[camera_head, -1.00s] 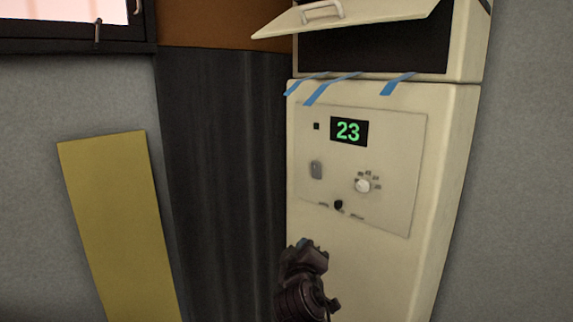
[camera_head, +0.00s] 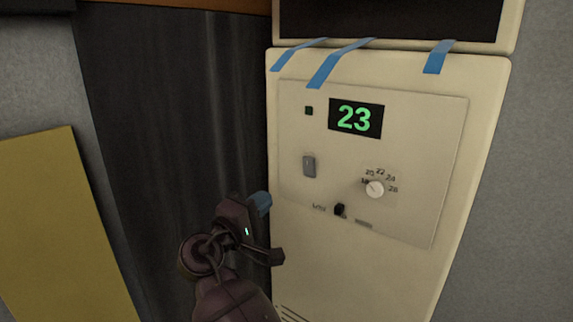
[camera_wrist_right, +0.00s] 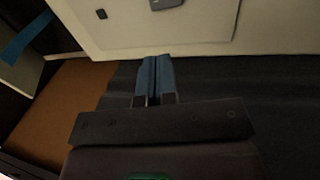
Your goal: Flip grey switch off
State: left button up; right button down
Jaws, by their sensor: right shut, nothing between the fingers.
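The grey switch (camera_head: 309,165) is a small upright rocker on the left side of the control panel (camera_head: 420,215), on the front of a cream cabinet. My right gripper (camera_head: 264,201) is below and left of the switch, apart from the panel. Its blue fingertips (camera_wrist_right: 155,75) are shut together with nothing between them. In the right wrist view, part of the grey switch (camera_wrist_right: 166,4) shows at the top edge, beyond the fingertips. My left gripper is in neither view.
The panel also has a green "23" display (camera_head: 355,118), a white round dial (camera_head: 375,189), a small black knob (camera_head: 340,210) and a small dark square (camera_head: 309,111). Blue tape strips (camera_head: 340,62) hang above it. A yellow board (camera_head: 60,220) stands at the left.

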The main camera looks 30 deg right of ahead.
jog(key=s, duration=0.1)
jog(key=p, duration=0.3)
send_near(307, 164)
jog(key=x, duration=0.6)
jog(key=shift+r, duration=0.15)
jog(key=shift+w+d, duration=0.2)
jog(key=shift+d, duration=0.35)
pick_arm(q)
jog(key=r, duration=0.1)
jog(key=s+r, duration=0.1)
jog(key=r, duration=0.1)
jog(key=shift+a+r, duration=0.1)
pick_arm(e)
jog(key=shift+d, duration=0.15)
